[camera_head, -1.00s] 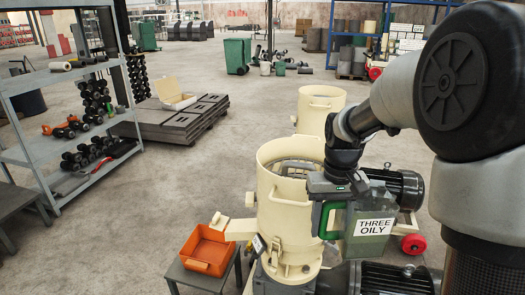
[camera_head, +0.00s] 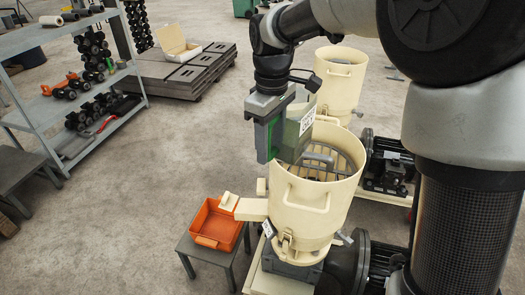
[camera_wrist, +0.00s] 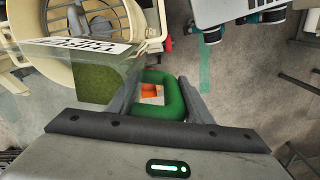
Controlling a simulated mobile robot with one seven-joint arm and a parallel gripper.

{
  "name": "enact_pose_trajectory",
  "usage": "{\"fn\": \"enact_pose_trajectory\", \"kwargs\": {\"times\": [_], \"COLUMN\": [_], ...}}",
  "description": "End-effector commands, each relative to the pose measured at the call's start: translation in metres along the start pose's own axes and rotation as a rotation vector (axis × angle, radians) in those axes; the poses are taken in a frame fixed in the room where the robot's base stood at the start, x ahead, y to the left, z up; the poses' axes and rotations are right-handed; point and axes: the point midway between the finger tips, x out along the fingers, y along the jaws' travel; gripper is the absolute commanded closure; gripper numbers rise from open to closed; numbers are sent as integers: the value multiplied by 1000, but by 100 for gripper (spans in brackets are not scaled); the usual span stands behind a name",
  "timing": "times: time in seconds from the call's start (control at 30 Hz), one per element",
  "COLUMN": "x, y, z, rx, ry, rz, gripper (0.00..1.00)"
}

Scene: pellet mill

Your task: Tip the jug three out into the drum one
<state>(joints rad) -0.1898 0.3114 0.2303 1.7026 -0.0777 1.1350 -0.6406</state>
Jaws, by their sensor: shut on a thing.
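Jug three (camera_head: 296,135) is a translucent grey-green jug with a white label and a green handle. It also shows in the wrist view (camera_wrist: 90,85), with its label upside down there. My gripper (camera_head: 269,130) is shut on the handle, in the wrist view too (camera_wrist: 163,98). The jug hangs above the back left rim of the near cream drum (camera_head: 312,208) and looks close to upright. That drum is open at the top, with a bar grille inside. A second cream drum (camera_head: 340,82) stands behind it. I can read no number on either drum.
An orange tray (camera_head: 216,226) sits on a small stand left of the near drum. Dark motors (camera_head: 384,165) stand to the right. A grey shelf (camera_head: 70,100) with dumbbell-like rollers is at the left. The floor between is clear.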

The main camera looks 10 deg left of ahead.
Motion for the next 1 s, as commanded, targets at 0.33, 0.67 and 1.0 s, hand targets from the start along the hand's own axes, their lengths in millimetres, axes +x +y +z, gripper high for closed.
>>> {"fn": "enact_pose_trajectory", "kwargs": {"times": [0.33, 0.67, 1.0], "x": [63, 62, 54], "y": [0, 1, -1], "z": [0, 0, 1], "rx": [3, 3, 4], "ry": [1, 1, 31], "rz": [2, 2, -30], "gripper": [100, 100, 100]}}
